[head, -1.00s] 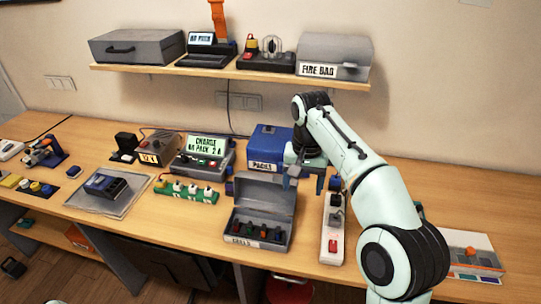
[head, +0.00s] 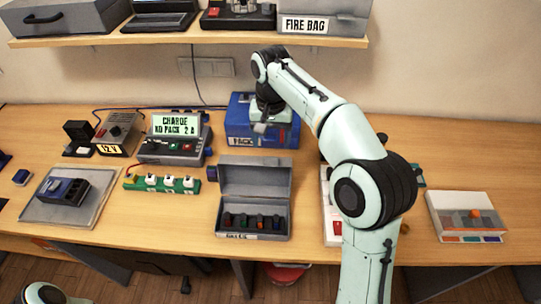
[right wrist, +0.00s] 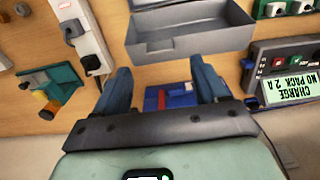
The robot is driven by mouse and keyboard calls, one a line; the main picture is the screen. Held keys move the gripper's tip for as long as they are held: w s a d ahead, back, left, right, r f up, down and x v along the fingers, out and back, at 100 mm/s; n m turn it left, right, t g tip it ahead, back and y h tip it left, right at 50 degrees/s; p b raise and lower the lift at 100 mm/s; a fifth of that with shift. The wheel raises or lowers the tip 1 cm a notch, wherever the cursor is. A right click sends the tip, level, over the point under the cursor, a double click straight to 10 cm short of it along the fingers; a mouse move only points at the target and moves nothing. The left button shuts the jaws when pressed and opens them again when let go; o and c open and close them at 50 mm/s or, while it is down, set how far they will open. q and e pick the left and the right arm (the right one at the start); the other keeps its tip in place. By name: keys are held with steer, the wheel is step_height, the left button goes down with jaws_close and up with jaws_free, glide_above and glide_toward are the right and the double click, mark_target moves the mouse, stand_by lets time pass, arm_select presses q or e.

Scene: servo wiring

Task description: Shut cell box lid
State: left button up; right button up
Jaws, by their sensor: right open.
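The grey cell box (head: 225,229) stands open on the bench, with several coloured cells inside. Its lid (head: 256,178) is raised at the back, nearly upright. My right gripper (head: 268,127) is behind the lid, in front of the blue packs box (head: 240,112), empty; its fingertips are hard to make out in the head view. In the right wrist view the fingers (right wrist: 161,68) are spread apart, and the grey lid (right wrist: 200,40) lies beyond them, with a visible gap. My left gripper is not in view.
A charger (head: 175,147) and a green strip (head: 163,185) stand left of the cell box. A white power strip (head: 329,215) stands to its right, partly behind my arm. A shelf (head: 180,40) hangs above the back.

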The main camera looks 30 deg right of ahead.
mark_target(271, 158)
step_height(271, 158, down, 5)
steer(key=shift+s+b, duration=0.15)
steer(key=shift+b, duration=0.3)
steer(key=shift+f, duration=0.75)
